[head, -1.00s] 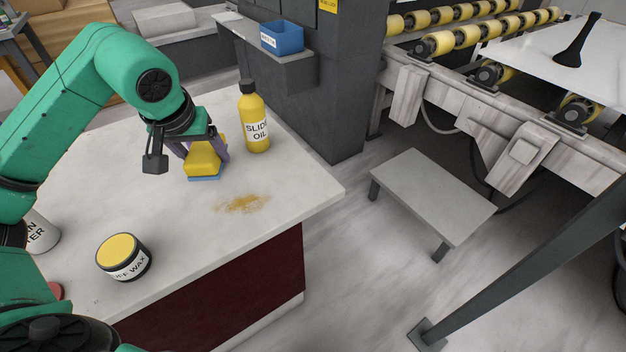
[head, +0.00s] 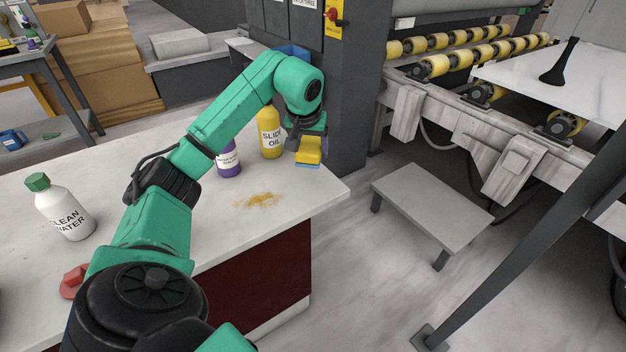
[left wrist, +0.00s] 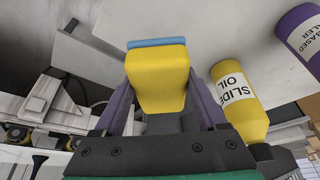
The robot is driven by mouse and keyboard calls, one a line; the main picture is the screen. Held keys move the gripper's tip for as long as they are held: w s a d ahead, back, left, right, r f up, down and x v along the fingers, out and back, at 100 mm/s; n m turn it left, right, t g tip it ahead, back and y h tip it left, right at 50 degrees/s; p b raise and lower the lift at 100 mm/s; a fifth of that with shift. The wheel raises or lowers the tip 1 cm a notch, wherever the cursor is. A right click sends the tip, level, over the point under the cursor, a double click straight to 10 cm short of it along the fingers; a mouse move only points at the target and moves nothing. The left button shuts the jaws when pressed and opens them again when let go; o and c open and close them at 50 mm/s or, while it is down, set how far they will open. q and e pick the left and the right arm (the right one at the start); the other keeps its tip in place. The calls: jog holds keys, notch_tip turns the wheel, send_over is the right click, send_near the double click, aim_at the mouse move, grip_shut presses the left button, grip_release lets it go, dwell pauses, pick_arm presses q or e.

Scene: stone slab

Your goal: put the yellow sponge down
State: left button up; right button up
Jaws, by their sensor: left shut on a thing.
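The yellow sponge (head: 309,149) has a thin blue layer on its underside. My left gripper (head: 306,143) is shut on it near the right end of the stone slab (head: 225,205). In the left wrist view the sponge (left wrist: 158,80) sits between the two purple fingers of the gripper (left wrist: 160,92), with its blue edge at the far end. Whether the blue side touches the slab is hard to tell. The right gripper is not in view.
A brown stain (head: 262,200) marks the slab in front. A clean water bottle (head: 63,208) and a red object (head: 73,281) are at left.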

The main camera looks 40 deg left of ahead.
aim_at(311, 180)
pick_arm(q)
notch_tip(311, 180, down, 7)
jog(key=shift+f+b, duration=0.1)
jog(key=shift+b, duration=0.3)
jog(key=shift+f, duration=0.35)
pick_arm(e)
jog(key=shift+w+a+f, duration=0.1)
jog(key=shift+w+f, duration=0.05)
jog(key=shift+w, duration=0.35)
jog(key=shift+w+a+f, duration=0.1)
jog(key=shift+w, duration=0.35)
pick_arm(q)
jog(key=shift+f, duration=0.25)
jog(key=o, duration=1.2)
jog(key=shift+s+d, duration=0.1)
jog(key=shift+c, duration=0.2)
jog(key=shift+o, duration=1.2)
jog(key=shift+f, duration=0.1)
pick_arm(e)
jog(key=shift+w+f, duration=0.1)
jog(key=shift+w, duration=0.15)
